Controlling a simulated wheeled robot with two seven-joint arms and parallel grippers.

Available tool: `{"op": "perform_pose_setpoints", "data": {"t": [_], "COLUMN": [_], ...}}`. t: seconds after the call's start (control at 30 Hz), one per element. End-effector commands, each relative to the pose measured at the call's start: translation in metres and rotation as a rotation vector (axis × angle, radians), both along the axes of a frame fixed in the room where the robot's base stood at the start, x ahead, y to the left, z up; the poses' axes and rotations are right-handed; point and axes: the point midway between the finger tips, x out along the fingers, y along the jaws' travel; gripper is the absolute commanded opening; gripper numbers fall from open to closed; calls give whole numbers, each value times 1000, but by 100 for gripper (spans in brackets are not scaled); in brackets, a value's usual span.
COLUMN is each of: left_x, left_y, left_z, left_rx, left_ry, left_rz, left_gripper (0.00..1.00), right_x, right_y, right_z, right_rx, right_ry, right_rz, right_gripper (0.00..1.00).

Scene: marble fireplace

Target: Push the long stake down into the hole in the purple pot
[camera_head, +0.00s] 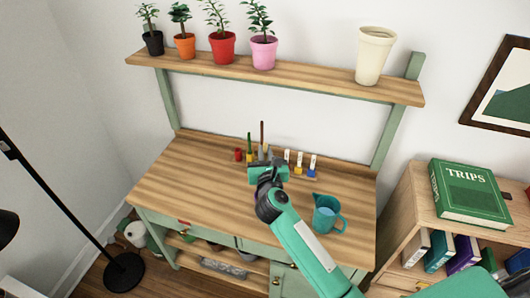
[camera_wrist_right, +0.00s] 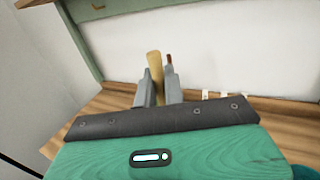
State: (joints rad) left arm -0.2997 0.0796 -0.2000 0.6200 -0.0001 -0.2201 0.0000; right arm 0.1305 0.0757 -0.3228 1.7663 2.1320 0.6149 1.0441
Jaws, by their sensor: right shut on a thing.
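My right gripper (camera_head: 262,157) is over the back middle of the bench. In the wrist view its two fingers (camera_wrist_right: 157,88) are shut on a tan stake (camera_wrist_right: 154,66), which stands nearly upright between them. In the head view a tall brown stake (camera_head: 262,134) rises at the gripper. A shorter green upright piece (camera_head: 249,142) stands just left of it. I cannot make out the purple pot or its hole; the gripper covers that part of the bench. My left gripper is not in view.
A small red item (camera_head: 239,154) is left of the gripper, and several white-topped pieces (camera_head: 299,160) stand to its right. A teal jug (camera_head: 326,213) is at the front right. Potted plants and a cream pot (camera_head: 374,55) line the shelf. The bench's left side is clear.

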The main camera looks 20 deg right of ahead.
Motion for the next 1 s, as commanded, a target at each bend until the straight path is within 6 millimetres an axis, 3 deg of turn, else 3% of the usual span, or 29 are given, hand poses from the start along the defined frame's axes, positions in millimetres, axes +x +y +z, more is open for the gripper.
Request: {"op": "perform_pose_setpoints", "data": {"t": [1.0], "left_x": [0], "left_y": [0], "left_z": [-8], "left_rx": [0], "left_ry": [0], "left_rz": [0], "left_gripper": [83], "right_x": [0], "right_y": [0], "right_z": [-13], "right_rx": [0], "right_ry": [2], "right_rz": [0], "right_gripper": [0]}}
